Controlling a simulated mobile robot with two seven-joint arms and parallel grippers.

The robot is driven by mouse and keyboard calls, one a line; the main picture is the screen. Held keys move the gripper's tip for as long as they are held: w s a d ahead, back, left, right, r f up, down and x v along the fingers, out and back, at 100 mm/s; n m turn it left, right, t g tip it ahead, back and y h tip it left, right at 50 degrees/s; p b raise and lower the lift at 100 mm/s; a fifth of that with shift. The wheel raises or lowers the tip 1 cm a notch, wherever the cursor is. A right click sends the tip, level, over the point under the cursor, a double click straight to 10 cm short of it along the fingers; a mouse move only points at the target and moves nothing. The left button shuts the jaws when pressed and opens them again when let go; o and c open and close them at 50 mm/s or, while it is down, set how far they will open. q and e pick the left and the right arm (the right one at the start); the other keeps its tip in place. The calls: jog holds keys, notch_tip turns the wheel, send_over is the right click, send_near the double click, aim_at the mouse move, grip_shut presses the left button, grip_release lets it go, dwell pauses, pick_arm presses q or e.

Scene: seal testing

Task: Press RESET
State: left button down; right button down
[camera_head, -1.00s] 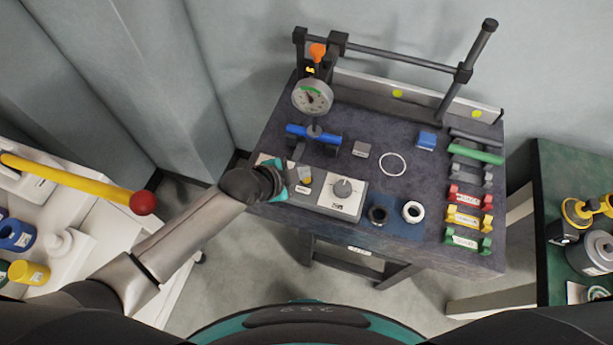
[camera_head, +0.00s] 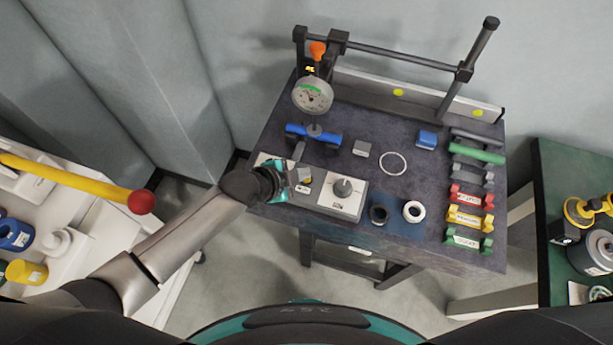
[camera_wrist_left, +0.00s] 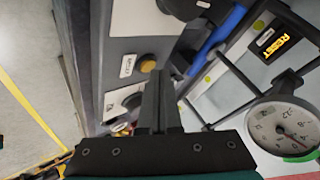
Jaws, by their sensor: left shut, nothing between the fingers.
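A grey control panel (camera_head: 326,196) lies along the front left of the dark bench top. It carries a grey knob (camera_head: 342,188) and a small yellow button (camera_head: 305,175), which shows amber and round in the left wrist view (camera_wrist_left: 147,63). A small white label (camera_wrist_left: 127,65) sits beside that button; its print is too small to read surely. My left gripper (camera_head: 292,178) is over the panel's left part. In the left wrist view its fingers (camera_wrist_left: 158,85) are shut and empty, their tips near the amber button; contact cannot be told.
A dial gauge (camera_head: 312,95) on a frame and a blue bar (camera_head: 313,134) stand behind the panel. A dark ring (camera_head: 379,214), a white ring (camera_head: 414,211) and several coloured holders (camera_head: 470,217) lie to the right.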

aim_at(302, 183)
pick_arm(q)
jog(key=shift+f+b, duration=0.3)
jog(key=shift+f, duration=0.15)
dwell(0.5)
jog(key=shift+r, duration=0.15)
jog(key=shift+r+p, duration=0.75)
jog(key=shift+p, duration=0.15)
notch_tip(302, 183, up, 5)
jog(key=p, duration=0.5)
jog(key=shift+s, duration=0.1)
dwell(0.6)
